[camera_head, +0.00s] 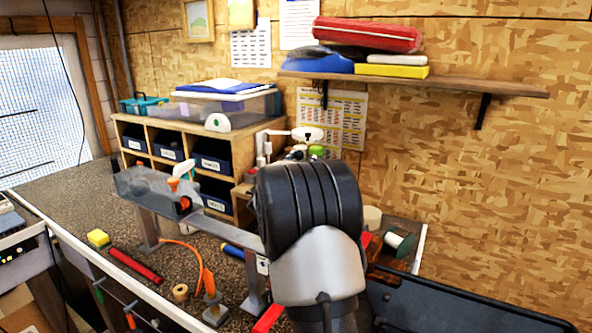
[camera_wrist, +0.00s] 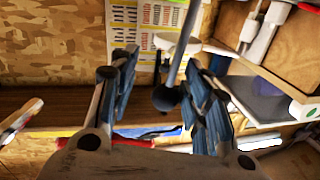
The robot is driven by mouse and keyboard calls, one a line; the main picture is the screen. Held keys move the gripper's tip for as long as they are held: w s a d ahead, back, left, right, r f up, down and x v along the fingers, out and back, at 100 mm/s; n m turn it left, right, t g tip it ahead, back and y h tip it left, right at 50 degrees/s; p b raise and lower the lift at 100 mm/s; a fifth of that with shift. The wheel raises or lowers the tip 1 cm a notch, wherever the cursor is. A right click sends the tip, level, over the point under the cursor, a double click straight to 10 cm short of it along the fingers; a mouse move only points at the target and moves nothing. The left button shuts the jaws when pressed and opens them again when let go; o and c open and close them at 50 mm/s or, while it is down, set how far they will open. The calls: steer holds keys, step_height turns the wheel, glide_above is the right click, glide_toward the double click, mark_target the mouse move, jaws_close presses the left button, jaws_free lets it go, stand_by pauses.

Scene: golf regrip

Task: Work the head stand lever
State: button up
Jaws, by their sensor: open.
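In the wrist view my gripper (camera_wrist: 160,95) is open, with its two blue-grey padded fingers spread apart. A dark ball knob (camera_wrist: 167,98) on a thin grey rod (camera_wrist: 181,50) shows between the fingers; it looks like the lever. I see no finger closed on it, and I cannot tell whether either finger touches it. In the head view the black and silver end of my arm hides the gripper and the knob. A grey metal stand (camera_head: 222,221) runs along the bench beside my arm, its right part hidden behind the arm.
A grey trough (camera_head: 143,184) with orange parts sits at the stand's left end. A cubby shelf (camera_head: 130,128) with dark bins stands behind. A red tube (camera_head: 136,266), yellow sponge (camera_head: 98,238) and tape roll (camera_head: 180,292) lie in front. A wall shelf (camera_head: 480,86) hangs above.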

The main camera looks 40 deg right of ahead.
steer(key=v, duration=1.1)
steer(key=shift+s, duration=0.1)
steer(key=shift+a, duration=0.1)
steer(key=w+a+r+n+t+y, duration=0.25)
steer(key=a+n+t+y, duration=0.35)
steer(key=a, duration=0.8)
steer(key=s+a+f+n+g+y, duration=0.1)
steer(key=s+a+n+y, duration=0.1)
steer(key=a+y, duration=0.35)
steer(key=s+a+f+n+g+y, duration=0.1)
steer(key=s+a+y, duration=0.1)
steer(key=a, duration=0.7)
steer(key=s+a+f+n+g+y, duration=0.35)
steer(key=s+a, duration=0.45)
steer(key=s, duration=0.3)
steer(key=s+f+g, duration=0.2)
steer(key=s+f, duration=0.1)
steer(key=s, duration=0.5)
steer(key=s+a+f+n+g+h, duration=0.1)
steer(key=s+f+g, duration=0.1)
steer(key=s, duration=0.6)
steer(key=shift+a+f, duration=0.25)
steer(key=shift+f, duration=0.65)
